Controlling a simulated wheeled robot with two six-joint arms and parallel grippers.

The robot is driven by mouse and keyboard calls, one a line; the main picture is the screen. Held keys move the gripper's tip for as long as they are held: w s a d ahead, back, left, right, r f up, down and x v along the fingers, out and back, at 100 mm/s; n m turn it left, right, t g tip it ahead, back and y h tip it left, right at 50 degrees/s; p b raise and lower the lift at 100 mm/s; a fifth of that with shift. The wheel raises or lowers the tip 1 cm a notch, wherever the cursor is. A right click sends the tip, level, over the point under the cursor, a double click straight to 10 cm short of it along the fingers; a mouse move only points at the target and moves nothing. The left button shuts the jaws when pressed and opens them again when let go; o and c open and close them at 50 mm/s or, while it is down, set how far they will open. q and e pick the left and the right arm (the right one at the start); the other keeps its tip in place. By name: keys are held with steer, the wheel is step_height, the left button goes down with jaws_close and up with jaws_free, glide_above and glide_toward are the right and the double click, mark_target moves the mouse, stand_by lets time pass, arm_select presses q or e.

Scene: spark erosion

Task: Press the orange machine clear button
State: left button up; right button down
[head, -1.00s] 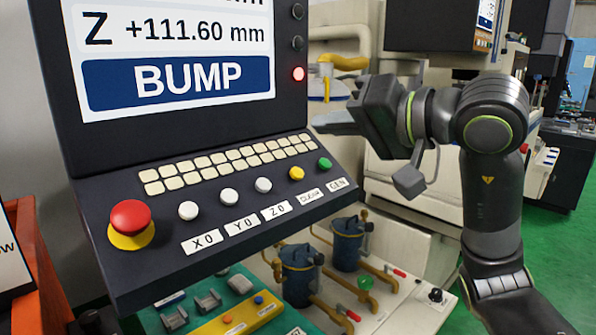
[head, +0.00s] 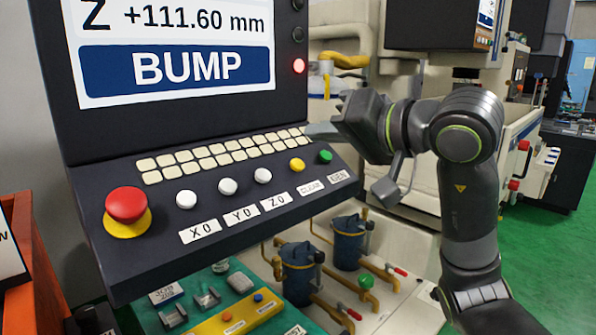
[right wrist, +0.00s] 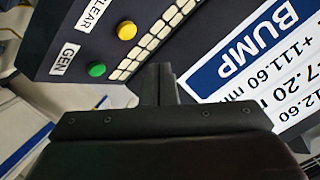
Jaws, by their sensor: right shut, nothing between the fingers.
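The orange-yellow clear button (head: 297,165) sits on the sloping dark control panel (head: 150,262), above a label reading CLEAR. It also shows in the right wrist view (right wrist: 127,30), left of the fingers. A green button (head: 325,156) with a GEN label is beside it. My right gripper (head: 312,130) is shut and empty. Its fingertips are near the right end of the cream key rows, above and behind the clear button and apart from it. In the right wrist view the fingers (right wrist: 157,80) point toward the panel. My left gripper is not in view.
A red emergency-stop knob (head: 126,205) and three white buttons stand along the panel to the left. The screen (head: 180,60) reading BUMP rises behind the keys. Blue filter canisters (head: 348,240) stand below the panel's right side.

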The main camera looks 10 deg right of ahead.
mark_target(297, 165)
steer(key=shift+w+a+f+b, duration=0.25)
steer(key=shift+f+b, duration=0.15)
steer(key=shift+f, duration=0.2)
steer(key=shift+w+a+f+b, duration=0.1)
steer(key=shift+w+f+b, duration=0.15)
steer(key=shift+f+b, duration=0.25)
steer(key=shift+w+a+f+b, duration=0.25)
steer(key=shift+w+f+b, duration=0.1)
steer(key=shift+f+b, duration=0.2)
stand_by(0.8)
steer(key=shift+w+a+f+b, duration=0.2)
steer(key=shift+f+b, duration=0.1)
steer(key=shift+b, duration=0.35)
steer(key=shift+w+f+b, duration=0.15)
steer(key=shift+f+b, duration=0.25)
steer(key=shift+b, duration=0.2)
stand_by(0.5)
steer(key=shift+r, duration=0.2)
steer(key=shift+s+d+r, duration=0.2)
steer(key=shift+s+r, duration=0.15)
steer(key=shift+r, duration=0.2)
